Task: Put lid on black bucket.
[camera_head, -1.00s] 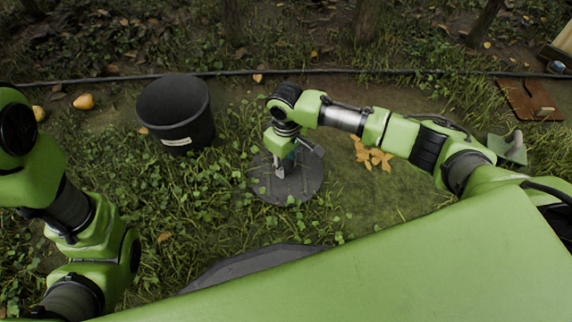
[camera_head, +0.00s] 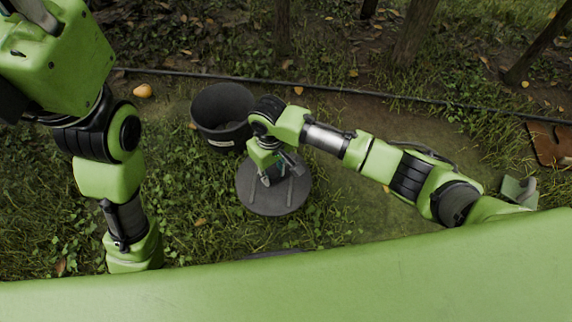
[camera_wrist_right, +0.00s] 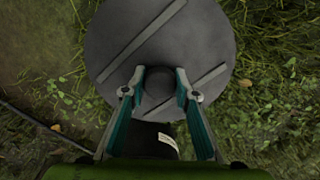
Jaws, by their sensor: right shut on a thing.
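The black bucket (camera_head: 207,137) stands open and upright on the ground, with a white label on its side; in the right wrist view its label side (camera_wrist_right: 150,143) shows at the bottom, partly hidden by the gripper. The lid (camera_head: 292,199) is a round grey disc with two raised bars and a central knob; it fills the upper wrist view (camera_wrist_right: 200,40). My right gripper (camera_wrist_right: 160,82) is shut on the lid's knob and holds the lid roughly level, seemingly above the grass, in front and right of the bucket. Of my left arm's end, only part shows at upper left; its fingertips cannot be made out.
A dark hose (camera_head: 330,90) runs across behind the bucket, with tree trunks (camera_head: 415,35) beyond. A brown board (camera_head: 552,143) lies at the far right. Grass around the lid looks clear.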

